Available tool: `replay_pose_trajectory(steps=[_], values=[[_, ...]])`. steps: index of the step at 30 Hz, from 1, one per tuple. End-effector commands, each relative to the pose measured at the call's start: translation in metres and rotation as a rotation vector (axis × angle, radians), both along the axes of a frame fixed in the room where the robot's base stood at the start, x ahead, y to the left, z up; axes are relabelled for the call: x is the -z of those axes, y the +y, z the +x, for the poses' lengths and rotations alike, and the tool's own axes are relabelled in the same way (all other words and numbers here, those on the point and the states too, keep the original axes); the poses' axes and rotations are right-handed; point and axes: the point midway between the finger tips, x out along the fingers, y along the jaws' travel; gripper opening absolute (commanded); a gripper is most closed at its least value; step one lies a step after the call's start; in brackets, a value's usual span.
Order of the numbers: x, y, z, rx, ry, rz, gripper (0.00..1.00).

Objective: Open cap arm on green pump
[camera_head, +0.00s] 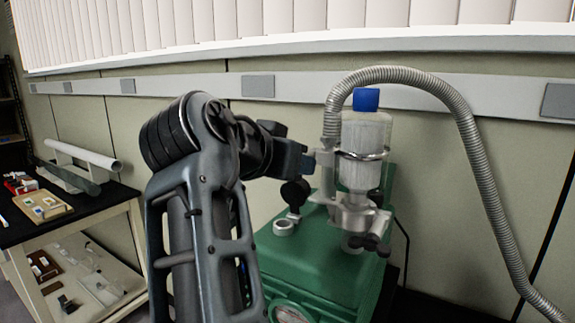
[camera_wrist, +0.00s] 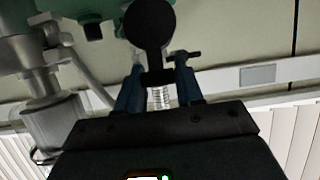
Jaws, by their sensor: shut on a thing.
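The green pump (camera_head: 310,255) stands on a dark surface at the right in the head view. Its green body also shows at the top of the wrist view (camera_wrist: 80,12). The cap arm, with a dark round end (camera_head: 295,192), sits above the pump's left part. In the wrist view its black disc (camera_wrist: 150,25) and stem are between my blue fingers. My gripper (camera_head: 306,163), also in the wrist view (camera_wrist: 160,78), is shut on the cap arm. A metal ring port (camera_head: 284,227) on the pump top shows below the round end, apart from it.
A clear bottle with a blue cap (camera_head: 366,100) stands on the pump right of my gripper. A ribbed grey hose (camera_head: 470,140) arches over to the right. A table (camera_head: 85,212) with small items is at the left. The wall (camera_head: 285,130) is close behind.

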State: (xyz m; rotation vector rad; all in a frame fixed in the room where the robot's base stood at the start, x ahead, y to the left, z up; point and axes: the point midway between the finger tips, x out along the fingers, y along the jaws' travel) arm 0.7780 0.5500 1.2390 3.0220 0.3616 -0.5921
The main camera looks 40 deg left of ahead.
Motion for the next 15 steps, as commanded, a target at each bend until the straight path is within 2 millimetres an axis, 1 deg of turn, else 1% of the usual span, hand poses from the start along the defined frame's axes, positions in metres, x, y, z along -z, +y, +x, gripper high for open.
replay_pose_trajectory(steps=[1, 15], values=[[0.0109, -0.0017, 0.0046, 0.006, 0.015, -0.013, 0.00], [0.0132, -0.0011, 0.0088, 0.007, 0.019, -0.015, 0.00]])
